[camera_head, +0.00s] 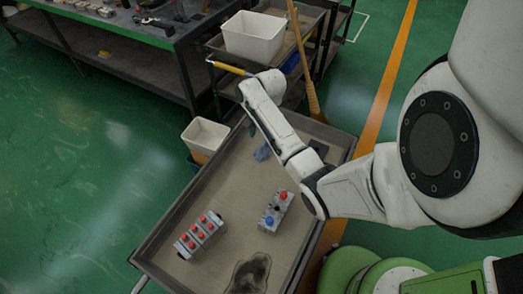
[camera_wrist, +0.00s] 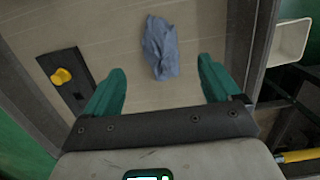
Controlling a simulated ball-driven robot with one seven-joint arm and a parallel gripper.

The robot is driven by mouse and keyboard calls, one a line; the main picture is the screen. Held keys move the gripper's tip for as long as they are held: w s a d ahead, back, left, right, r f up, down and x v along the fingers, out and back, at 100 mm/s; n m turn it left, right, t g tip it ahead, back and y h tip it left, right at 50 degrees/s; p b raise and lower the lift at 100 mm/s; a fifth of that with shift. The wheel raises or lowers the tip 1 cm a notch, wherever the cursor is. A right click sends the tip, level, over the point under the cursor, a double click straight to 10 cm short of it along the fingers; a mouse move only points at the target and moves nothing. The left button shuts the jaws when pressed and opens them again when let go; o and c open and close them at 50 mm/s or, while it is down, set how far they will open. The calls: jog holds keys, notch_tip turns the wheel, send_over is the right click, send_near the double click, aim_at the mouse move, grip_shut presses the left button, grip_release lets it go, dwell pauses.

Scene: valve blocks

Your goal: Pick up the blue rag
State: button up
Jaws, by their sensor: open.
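The blue rag (camera_head: 262,152) lies crumpled on the bare floor of the grey tray cart (camera_head: 236,190), partly beside my forearm in the head view. In the wrist view the rag (camera_wrist: 160,47) lies ahead of and roughly between the fingertips of my gripper (camera_wrist: 161,68). The two green fingers are spread wide with nothing between them. The rag is apart from both fingers. In the head view my fingers are mostly hidden behind my wrist.
A block with red knobs (camera_head: 200,237) and one with blue and red knobs (camera_head: 275,212) stand on the cart. A dark patch (camera_head: 250,272) is near its front. A black plate with a yellow knob (camera_wrist: 62,76) lies left of the rag. A white bin (camera_head: 205,135) stands outside the rim.

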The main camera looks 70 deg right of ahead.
aim_at(264, 146)
jog(key=shift+w+a+f+p, duration=0.1)
jog(key=shift+f+p, duration=0.05)
jog(key=shift+f, duration=1.35)
jog(key=shift+a+f+p, duration=0.1)
jog(key=shift+f+p, duration=0.05)
jog(key=shift+f, duration=1.35)
jog(key=c, duration=1.2)
notch_tip(264, 146, up, 10)
jog(key=shift+r, duration=0.1)
jog(key=o, duration=0.5)
jog(key=c, duration=0.3)
jog(key=shift+c, duration=0.2)
